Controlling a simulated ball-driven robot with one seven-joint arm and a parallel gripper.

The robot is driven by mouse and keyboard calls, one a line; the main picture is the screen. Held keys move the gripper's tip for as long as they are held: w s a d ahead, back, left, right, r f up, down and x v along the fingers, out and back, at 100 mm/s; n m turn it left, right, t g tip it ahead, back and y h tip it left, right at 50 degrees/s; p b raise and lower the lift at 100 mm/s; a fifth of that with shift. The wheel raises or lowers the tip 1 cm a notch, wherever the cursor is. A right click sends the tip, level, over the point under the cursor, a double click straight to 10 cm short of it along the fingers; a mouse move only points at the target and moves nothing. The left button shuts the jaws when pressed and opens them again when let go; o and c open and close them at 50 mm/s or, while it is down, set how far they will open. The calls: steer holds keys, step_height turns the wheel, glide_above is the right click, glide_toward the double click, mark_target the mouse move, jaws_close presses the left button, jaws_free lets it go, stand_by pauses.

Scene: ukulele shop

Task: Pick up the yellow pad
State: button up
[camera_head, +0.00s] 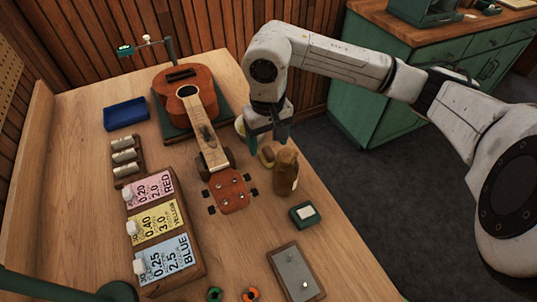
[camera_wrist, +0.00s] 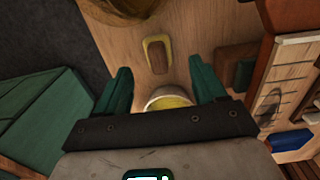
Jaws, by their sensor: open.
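My gripper (camera_head: 268,138) is open and empty, pointing down over the bench right of the ukulele neck. In the wrist view its two green fingers (camera_wrist: 160,66) stand wide apart. A round pale dish with yellow inside (camera_wrist: 168,101) shows between them, partly hidden by the gripper's body. Its edge shows left of my gripper in the head view (camera_head: 240,125). A small oblong block with a yellow rim and brown top (camera_wrist: 157,56) lies just beyond the fingertips; it also shows beside the bottle (camera_head: 267,157). I cannot tell for sure which is the yellow pad.
A brown bottle (camera_head: 285,173) stands close to my gripper. The ukulele (camera_head: 188,93) lies on a green rest to the left. A small green box (camera_head: 304,214), a grey plate (camera_head: 295,272) and coloured string cards (camera_head: 158,222) lie nearer.

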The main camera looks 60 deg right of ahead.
mark_target(269, 151)
steer(key=shift+s+d+f+p, duration=0.1)
steer(key=shift+f+p, duration=0.3)
steer(key=shift+f, duration=0.85)
steer(key=shift+d+f+p, duration=0.1)
steer(key=shift+f+p, duration=0.3)
steer(key=shift+f, duration=0.85)
steer(key=c, duration=1.1)
steer(key=shift+r, duration=0.1)
steer(key=shift+c, duration=0.2)
steer(key=shift+r, duration=0.45)
step_height(269, 151, up, 2)
steer(key=shift+s+r+b, duration=0.15)
steer(key=shift+r+b, duration=0.05)
steer(key=shift+b, duration=0.25)
steer(key=s+d+r+b, duration=0.3)
steer(key=s+r, duration=0.6)
steer(key=s, duration=0.4)
steer(key=shift+s+r+b, duration=0.15)
steer(key=shift+r+b, duration=0.15)
steer(key=shift+b, duration=0.5)
